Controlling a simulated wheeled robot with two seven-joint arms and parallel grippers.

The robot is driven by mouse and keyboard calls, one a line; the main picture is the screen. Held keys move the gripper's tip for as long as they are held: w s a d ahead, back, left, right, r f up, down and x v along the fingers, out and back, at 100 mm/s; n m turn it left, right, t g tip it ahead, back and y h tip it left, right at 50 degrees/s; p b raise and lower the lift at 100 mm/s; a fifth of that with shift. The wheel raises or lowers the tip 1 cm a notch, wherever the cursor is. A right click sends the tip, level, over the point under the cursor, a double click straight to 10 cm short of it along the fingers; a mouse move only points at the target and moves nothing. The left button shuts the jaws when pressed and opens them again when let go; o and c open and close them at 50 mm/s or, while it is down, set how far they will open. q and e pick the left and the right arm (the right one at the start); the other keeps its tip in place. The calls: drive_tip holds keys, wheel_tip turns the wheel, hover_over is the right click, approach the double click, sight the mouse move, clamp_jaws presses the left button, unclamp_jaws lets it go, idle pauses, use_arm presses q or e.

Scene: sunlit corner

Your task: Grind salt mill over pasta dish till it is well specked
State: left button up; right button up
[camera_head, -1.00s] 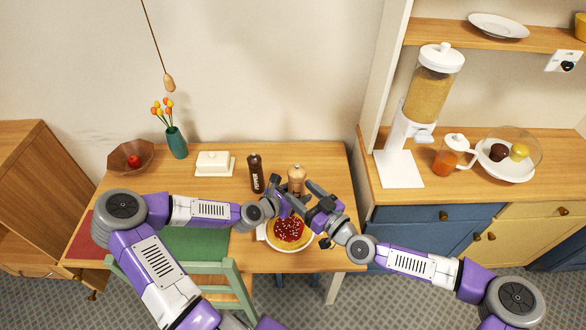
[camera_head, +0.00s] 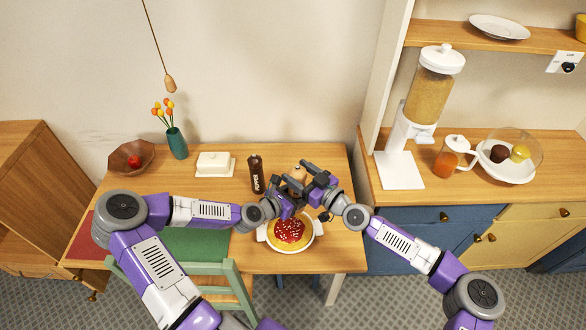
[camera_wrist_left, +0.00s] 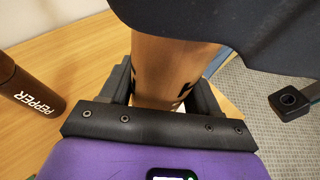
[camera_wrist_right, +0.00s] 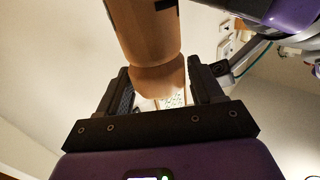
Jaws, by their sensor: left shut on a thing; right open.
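The light wooden salt mill (camera_head: 298,172) is held above the table, at the far side of the pasta dish (camera_head: 289,231). My left gripper (camera_wrist_left: 165,85) is shut on the mill's body. My right gripper (camera_wrist_right: 163,88) is open, its fingers on either side of the mill's narrower top end; a gap shows, so contact is not clear. In the head view both grippers overlap and hide most of the mill. The pasta has red sauce with pale specks on top, on a white plate.
A dark pepper mill (camera_head: 256,174) stands just left of the grippers. A white butter dish (camera_head: 214,163), a vase of tulips (camera_head: 177,143) and a bowl (camera_head: 131,157) stand further left. A green chair (camera_head: 229,268) is at the front.

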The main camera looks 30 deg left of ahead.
drive_tip(key=shift+x, duration=1.25)
drive_tip(key=shift+c, duration=0.3)
drive_tip(key=c, duration=0.6)
drive_tip(key=shift+s, duration=0.1)
drive_tip(key=shift+c, duration=0.2)
drive_tip(key=shift+s+a+t, duration=0.1)
drive_tip(key=shift+a+t, duration=0.1)
drive_tip(key=shift+t, duration=0.1)
drive_tip(key=shift+m+t+h, duration=1.1)
drive_tip(key=shift+m+t, duration=0.7)
drive_tip(key=shift+t, duration=0.5)
drive_tip(key=shift+w+d+m+t+h, duration=0.15)
drive_tip(key=shift+w+m+t+h, duration=0.05)
drive_tip(key=shift+m+t+h, duration=0.5)
drive_tip(key=shift+w+d+m+t+h, duration=0.2)
drive_tip(key=shift+m+t+h, duration=0.25)
drive_tip(key=shift+t, duration=0.35)
drive_tip(key=shift+w, duration=0.1)
drive_tip(key=o, duration=0.7)
